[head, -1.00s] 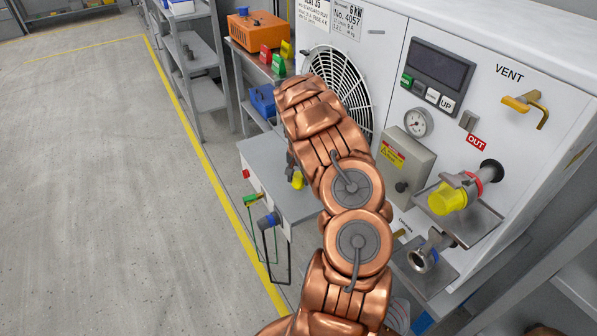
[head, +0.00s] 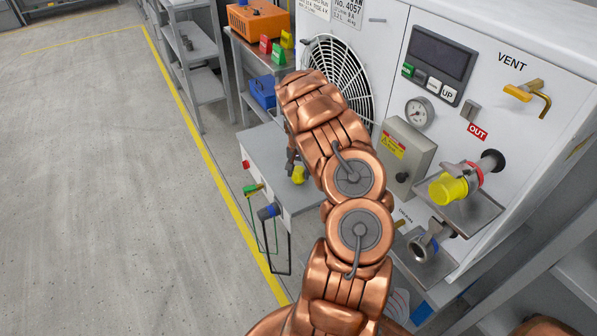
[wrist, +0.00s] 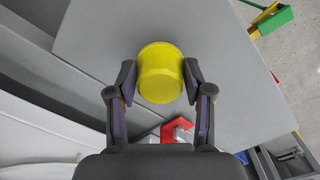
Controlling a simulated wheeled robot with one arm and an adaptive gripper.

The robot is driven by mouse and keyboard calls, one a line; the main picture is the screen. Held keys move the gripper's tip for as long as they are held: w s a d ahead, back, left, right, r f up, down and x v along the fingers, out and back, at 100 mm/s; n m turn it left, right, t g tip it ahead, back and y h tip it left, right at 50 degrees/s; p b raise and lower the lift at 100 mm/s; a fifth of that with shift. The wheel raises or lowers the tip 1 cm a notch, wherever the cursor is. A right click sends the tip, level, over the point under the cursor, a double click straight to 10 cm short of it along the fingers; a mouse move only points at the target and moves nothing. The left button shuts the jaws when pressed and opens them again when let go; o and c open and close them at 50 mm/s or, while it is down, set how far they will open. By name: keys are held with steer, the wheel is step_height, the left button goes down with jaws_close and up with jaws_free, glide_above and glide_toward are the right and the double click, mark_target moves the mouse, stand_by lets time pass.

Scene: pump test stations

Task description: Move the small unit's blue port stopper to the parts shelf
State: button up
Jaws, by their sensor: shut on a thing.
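The small unit (head: 262,150) is a low grey-topped box left of my arm. My gripper (head: 291,165) is over the unit's top, partly hidden by my arm. It is shut on a yellow stopper (head: 299,175), not the blue one. The wrist view shows the yellow stopper (wrist: 160,73) between both fingertips of my gripper (wrist: 160,80), above the grey top. I cannot tell whether it touches that top. Which shelf is the parts shelf is unclear.
The large white cabinet on the right has another yellow stopper (head: 448,188) on its port and an open lower port (head: 423,248). A grey rack (head: 192,60) and a bench with an orange box (head: 258,22) stand behind. The floor at left (head: 80,180) is clear.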

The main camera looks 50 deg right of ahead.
steer(key=shift+f, duration=0.25)
steer(key=o, duration=1.4)
steer(key=shift+c, duration=0.2)
step_height(320, 180, up, 11)
steer(key=shift+f, duration=0.15)
steer(key=shift+r, duration=0.7)
